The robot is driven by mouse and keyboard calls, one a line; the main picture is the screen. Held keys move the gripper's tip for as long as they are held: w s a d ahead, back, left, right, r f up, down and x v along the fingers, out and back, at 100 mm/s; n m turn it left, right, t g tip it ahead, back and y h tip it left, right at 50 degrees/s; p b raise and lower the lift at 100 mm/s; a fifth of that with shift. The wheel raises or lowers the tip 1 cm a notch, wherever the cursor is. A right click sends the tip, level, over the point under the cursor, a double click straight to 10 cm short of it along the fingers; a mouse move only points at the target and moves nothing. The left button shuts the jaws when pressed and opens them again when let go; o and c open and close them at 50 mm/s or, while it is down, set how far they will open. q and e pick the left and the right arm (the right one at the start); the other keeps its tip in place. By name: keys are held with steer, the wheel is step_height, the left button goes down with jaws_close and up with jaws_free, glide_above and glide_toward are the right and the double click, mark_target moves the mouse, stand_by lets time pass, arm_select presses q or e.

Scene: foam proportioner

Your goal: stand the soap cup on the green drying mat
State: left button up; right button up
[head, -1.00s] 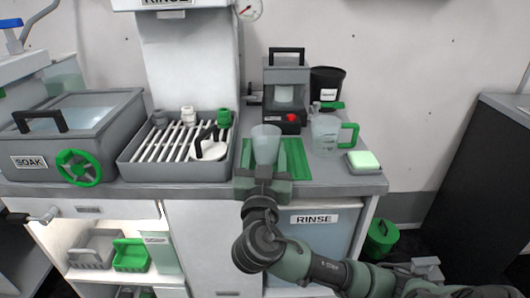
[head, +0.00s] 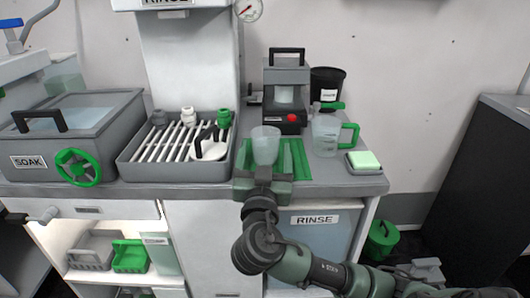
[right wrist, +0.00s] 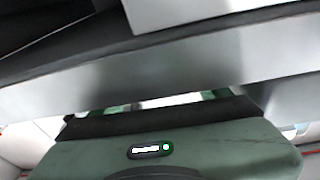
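The soap cup (head: 265,146), a translucent pale cup, is upright over the front middle of the green drying mat (head: 298,160) on the counter. My right gripper (head: 264,172) reaches in from the front and is shut on the cup's lower part. The gripper body hides the cup's base, so I cannot tell whether it touches the mat. The right wrist view shows the gripper housing and a blurred grey band, with the cup not clearly visible. My left gripper is not in view.
A grey slatted tray (head: 137,158) stands left of the mat. A clear jug with a green handle (head: 326,137) and a pale green sponge on a dish (head: 364,162) stand right. A grey machine with a red button (head: 286,100) is behind.

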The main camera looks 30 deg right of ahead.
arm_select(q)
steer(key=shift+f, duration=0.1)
arm_select(e)
steer(key=shift+r, duration=0.15)
steer(key=shift+r+p, duration=0.15)
steer(key=shift+p, duration=0.2)
steer(key=shift+s+a+f, duration=0.35)
steer(key=shift+s+a, duration=0.15)
steer(key=shift+s, duration=0.05)
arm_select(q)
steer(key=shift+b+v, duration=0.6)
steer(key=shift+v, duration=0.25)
arm_select(e)
steer(key=v, duration=1)
steer(key=shift+s, duration=0.25)
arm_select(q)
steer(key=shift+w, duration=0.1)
arm_select(e)
steer(key=shift+r, duration=0.1)
